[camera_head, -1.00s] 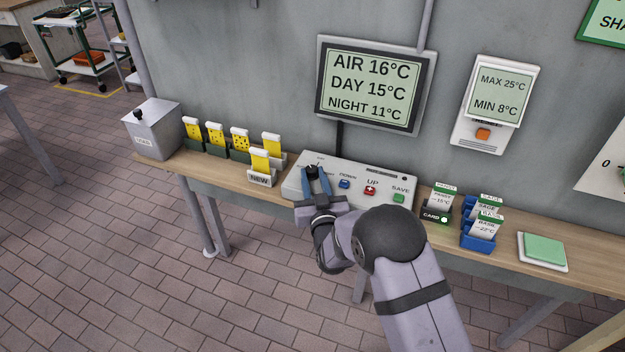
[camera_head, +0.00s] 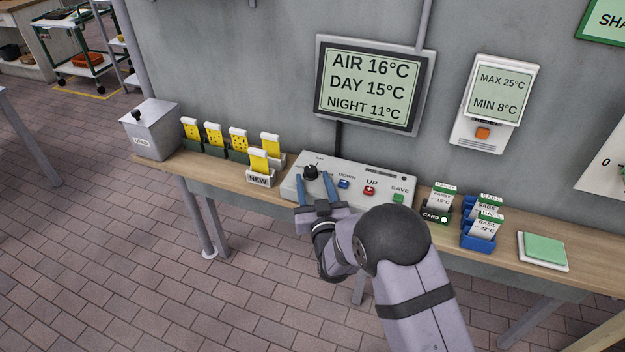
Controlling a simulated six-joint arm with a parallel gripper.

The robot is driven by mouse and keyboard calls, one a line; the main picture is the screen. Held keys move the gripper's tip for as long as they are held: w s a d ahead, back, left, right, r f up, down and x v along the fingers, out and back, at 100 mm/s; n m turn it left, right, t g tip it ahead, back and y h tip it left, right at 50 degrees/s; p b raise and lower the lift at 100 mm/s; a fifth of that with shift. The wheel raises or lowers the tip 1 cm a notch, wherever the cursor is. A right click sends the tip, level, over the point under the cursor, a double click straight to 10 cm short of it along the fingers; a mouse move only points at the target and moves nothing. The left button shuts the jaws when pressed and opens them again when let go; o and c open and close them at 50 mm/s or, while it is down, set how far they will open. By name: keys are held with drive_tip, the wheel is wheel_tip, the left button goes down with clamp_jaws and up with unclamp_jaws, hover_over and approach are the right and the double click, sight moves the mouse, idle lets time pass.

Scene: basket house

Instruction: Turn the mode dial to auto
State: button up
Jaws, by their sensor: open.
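The mode dial (camera_head: 310,171) is a small black knob on the left part of a pale control panel (camera_head: 358,203) on the bench. The lettering around the dial is too small to read. My gripper (camera_head: 316,187) is open, with its two blue fingers spread at the near side of the dial, one toward its left and one toward its right. The fingers do not close on the dial, and I cannot tell whether either touches it. To the right on the panel are a blue DOWN button (camera_head: 344,183), a red UP button (camera_head: 369,190) and a green SAVE button (camera_head: 398,198).
A wall screen (camera_head: 372,84) above reads air 16°C, day 15°C, night 11°C. Yellow cards in holders (camera_head: 260,181) stand close left of the panel. A green pad (camera_head: 543,248) lies farther right.

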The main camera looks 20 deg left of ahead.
drive_tip(key=shift+b+v, duration=0.8)
drive_tip(key=shift+v, duration=1.9)
wheel_tip(320, 180, up, 13)
drive_tip(key=w+p, duration=0.2)
drive_tip(key=p, duration=1)
drive_tip(key=g+h, duration=0.2)
drive_tip(key=g, duration=0.2)
approach(311, 170)
drive_tip(key=w, duration=0.1)
drive_tip(key=shift+a+p+x, duration=0.25)
drive_tip(key=shift+p+x, duration=0.95)
drive_tip(key=shift+x, duration=1.3)
drive_tip(key=shift+p+x, duration=0.5)
drive_tip(key=shift+x, duration=0.85)
drive_tip(key=shift+s+f, duration=0.1)
drive_tip(key=shift+f, duration=0.1)
drive_tip(key=c, duration=1.1)
